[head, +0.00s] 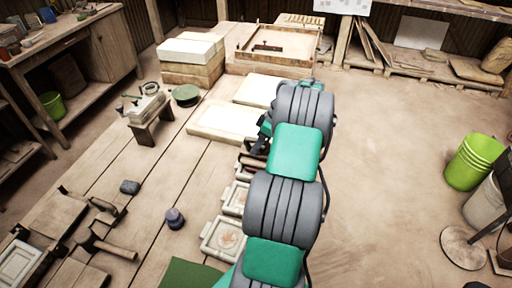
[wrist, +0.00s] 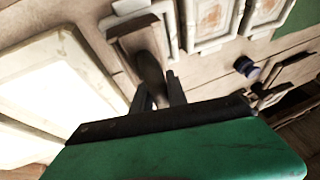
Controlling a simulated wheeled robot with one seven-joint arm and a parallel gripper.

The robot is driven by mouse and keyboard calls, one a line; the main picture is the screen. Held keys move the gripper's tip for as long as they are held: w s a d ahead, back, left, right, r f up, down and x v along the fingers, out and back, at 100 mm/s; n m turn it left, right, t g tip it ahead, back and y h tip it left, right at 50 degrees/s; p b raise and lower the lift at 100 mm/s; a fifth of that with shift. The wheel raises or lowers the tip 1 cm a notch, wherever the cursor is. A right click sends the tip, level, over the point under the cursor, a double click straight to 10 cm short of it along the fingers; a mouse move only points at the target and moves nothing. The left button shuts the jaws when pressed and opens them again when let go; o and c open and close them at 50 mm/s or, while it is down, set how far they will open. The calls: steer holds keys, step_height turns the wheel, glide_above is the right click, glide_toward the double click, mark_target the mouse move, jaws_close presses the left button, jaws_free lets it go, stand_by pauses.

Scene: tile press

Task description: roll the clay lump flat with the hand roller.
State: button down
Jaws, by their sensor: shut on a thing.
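My gripper (wrist: 158,98) is shut on a dark brown, tapered handle (wrist: 148,68). The handle reaches over a pale-edged frame (wrist: 125,25) in the wrist view. A small dark grey lump (head: 130,187) lies on the table to the left, well away from my gripper. I cannot tell whether it is the clay lump.
Pale trays (head: 222,238) line the table's right edge, near a small dark blue pot (head: 175,218). White slabs (head: 224,121) lie beyond them. A mallet (head: 105,242) and other tools lie at the front left. The floor to the right is clear up to a green bucket (head: 474,162).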

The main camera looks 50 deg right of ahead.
steer(key=shift+w+d+f, duration=0.1)
steer(key=shift+d+f, duration=0.2)
steer(key=shift+f, duration=0.05)
steer(key=shift+a+f+b, duration=0.15)
steer(key=shift+a+b, duration=0.15)
steer(key=shift+a, duration=0.05)
steer(key=shift+s+a+b, duration=0.35)
steer(key=shift+s+a, duration=0.05)
steer(key=shift+a, duration=0.2)
steer(key=shift+s+a+b, duration=0.3)
steer(key=shift+s+a, duration=0.05)
steer(key=shift+a, duration=0.25)
steer(key=shift+w+d+r+p, duration=0.15)
steer(key=shift+d+r+p, duration=0.15)
steer(key=shift+r+p, duration=0.15)
steer(key=shift+w+d+p, duration=0.3)
steer(key=shift+d+p, duration=0.05)
steer(key=shift+d, duration=0.25)
step_height(320, 180, up, 7)
steer(key=p, duration=0.5)
steer(key=shift+r+p, duration=0.15)
steer(key=shift+p, duration=0.2)
step_height(320, 180, down, 5)
steer(key=b, duration=0.5)
steer(key=shift+f, duration=0.2)
